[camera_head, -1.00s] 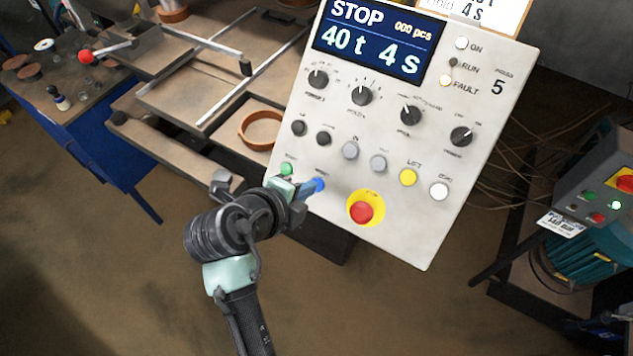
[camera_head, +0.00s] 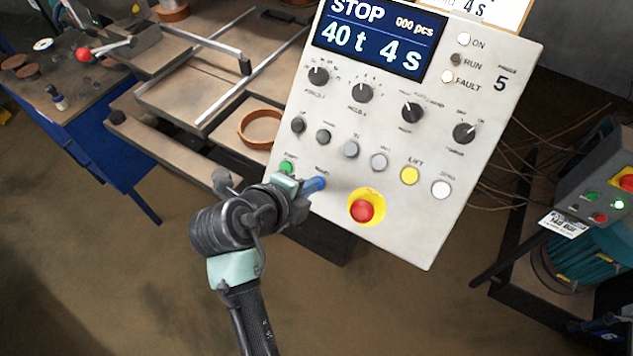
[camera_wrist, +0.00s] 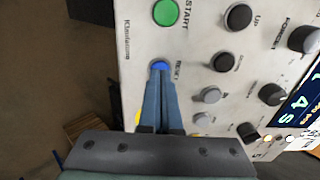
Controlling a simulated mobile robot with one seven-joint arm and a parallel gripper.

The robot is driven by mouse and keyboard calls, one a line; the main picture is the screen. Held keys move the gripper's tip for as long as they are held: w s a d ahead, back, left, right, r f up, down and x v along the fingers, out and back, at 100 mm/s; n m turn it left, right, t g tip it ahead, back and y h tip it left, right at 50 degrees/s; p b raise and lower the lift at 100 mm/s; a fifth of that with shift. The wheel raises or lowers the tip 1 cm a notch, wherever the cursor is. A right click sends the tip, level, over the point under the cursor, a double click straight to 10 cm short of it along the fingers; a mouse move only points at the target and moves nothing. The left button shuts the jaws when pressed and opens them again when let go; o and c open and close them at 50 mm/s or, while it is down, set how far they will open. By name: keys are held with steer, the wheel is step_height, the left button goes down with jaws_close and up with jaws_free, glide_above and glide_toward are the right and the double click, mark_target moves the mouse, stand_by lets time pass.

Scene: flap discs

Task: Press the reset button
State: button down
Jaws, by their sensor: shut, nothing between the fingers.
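The reset button is blue and sits on the light control panel (camera_head: 300,206), beside the "RESET" label. In the wrist view its bright blue cap (camera_wrist: 160,65) shows just beyond the fingertips, partly covered by them. My gripper (camera_wrist: 159,76) has its two blue fingers together, with nothing between them, and points straight at the button.
The green start button (camera_head: 287,167) is close by on the left. A red emergency stop (camera_head: 362,211) on a yellow ring is to the right. Knobs and other buttons lie above. The display (camera_head: 378,38) reads STOP, 40 t, 4 s.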

steer(key=shift+w+d+f+b, duration=0.2)
steer(key=shift+f+b, duration=0.05)
steer(key=shift+b, duration=0.3)
stand_by(0.4)
stand_by(0.4)
steer(key=p+v, duration=0.3)
steer(key=v, duration=0.5)
steer(key=shift+p, duration=0.35)
stand_by(0.5)
